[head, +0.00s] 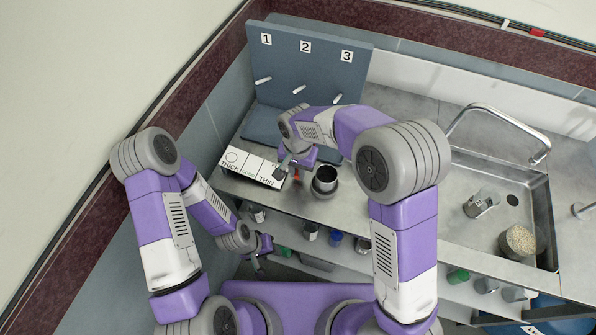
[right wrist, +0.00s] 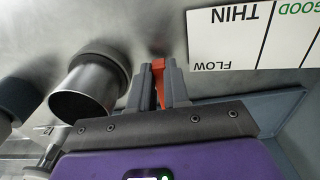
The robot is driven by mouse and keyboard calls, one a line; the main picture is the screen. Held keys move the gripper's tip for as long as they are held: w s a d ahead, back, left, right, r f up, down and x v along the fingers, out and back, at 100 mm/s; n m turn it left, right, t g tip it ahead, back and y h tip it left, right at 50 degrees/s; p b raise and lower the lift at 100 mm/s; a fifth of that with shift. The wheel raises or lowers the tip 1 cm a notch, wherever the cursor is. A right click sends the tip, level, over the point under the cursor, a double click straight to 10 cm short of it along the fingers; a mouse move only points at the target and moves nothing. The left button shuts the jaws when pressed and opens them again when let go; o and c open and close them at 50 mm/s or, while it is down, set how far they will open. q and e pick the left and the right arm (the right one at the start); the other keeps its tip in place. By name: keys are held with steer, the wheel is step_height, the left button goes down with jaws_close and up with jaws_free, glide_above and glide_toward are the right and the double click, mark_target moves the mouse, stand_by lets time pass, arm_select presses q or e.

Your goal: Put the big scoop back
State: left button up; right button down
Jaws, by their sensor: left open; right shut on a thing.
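My right gripper (head: 283,176) is over the counter, between the card and the dark metal cup. In the right wrist view its fingers (right wrist: 159,85) are shut on an orange-red thing (right wrist: 158,68). Only a narrow part of that thing shows, and I cannot tell whether it is the big scoop. No other thing can be clearly made out as the big scoop. The blue-grey board (head: 310,68) stands at the back with pegs marked 1, 2 and 3, and nothing hangs on them. My left gripper (head: 259,263) is open and low, in front of the counter.
The metal cup (head: 325,179) stands right of my right gripper; it also shows in the right wrist view (right wrist: 88,92). A THICK/THIN card (head: 236,163) lies left. The sink at right holds a metal vessel (head: 478,206) and a grain-textured round thing (head: 518,241). Several small containers line the lower shelf.

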steer(key=shift+f, duration=0.2)
steer(key=shift+f+b, duration=0.3)
steer(key=shift+f, duration=0.15)
steer(key=c, duration=1.1)
jaws_free()
steer(key=shift+r, duration=0.1)
steer(key=shift+r, duration=0.1)
steer(key=shift+r+p, duration=0.35)
steer(key=shift+p, duration=0.05)
step_height(320, 180, up, 12)
steer(key=p, duration=0.2)
